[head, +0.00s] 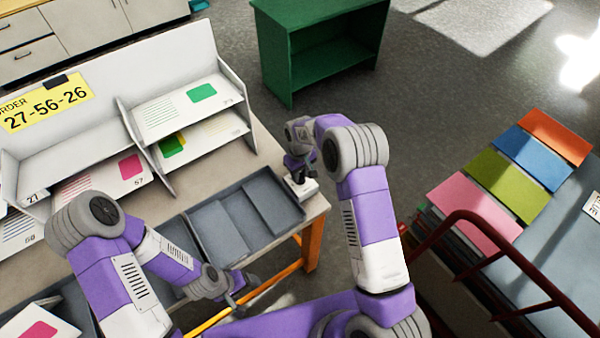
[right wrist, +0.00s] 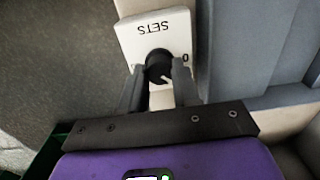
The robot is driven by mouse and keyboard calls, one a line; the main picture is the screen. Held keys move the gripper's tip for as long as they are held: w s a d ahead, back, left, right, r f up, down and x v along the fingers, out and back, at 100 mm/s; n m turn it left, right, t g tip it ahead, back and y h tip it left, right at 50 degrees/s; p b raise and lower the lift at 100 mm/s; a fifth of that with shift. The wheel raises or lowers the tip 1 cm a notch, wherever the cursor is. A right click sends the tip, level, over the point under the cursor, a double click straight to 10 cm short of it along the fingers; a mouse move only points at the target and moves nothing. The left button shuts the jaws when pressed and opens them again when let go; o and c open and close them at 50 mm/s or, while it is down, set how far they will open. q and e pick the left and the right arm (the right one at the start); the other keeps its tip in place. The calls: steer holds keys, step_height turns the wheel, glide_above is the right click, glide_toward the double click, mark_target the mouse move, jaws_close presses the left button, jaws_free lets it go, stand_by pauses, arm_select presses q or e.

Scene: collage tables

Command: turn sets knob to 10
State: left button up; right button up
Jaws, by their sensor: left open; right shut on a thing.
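The sets knob (right wrist: 158,66) is a round black knob with a pale pointer mark, on a white plate (right wrist: 133,28) lettered SETS that appears upside down in the right wrist view. The plate also shows at the table's right corner in the head view (head: 303,188). A 0 is partly visible right of the knob; the other marks are hidden or too small. My right gripper (right wrist: 160,75) is shut on the knob, a finger on each side; in the head view (head: 298,174) it reaches down to the plate. My left gripper (head: 236,291) is open and empty near the table's front edge.
A grey divided tray (head: 213,222) lies just left of the knob plate. A white sorting rack (head: 180,68) with printed sheets stands behind it, with a yellow order card (head: 47,101). A stand with coloured sheets (head: 507,186) and a dark red rail (head: 520,262) is at right.

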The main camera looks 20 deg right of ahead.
mark_target(300, 175)
steer(key=m, duration=0.4)
steer(key=shift+m, duration=0.3)
steer(key=m, duration=0.4)
stand_by(0.5)
steer(key=o, duration=1.1)
steer(key=shift+c, duration=0.2)
step_height(300, 175, up, 8)
steer(key=shift+f+p, duration=0.2)
steer(key=shift+p, duration=0.1)
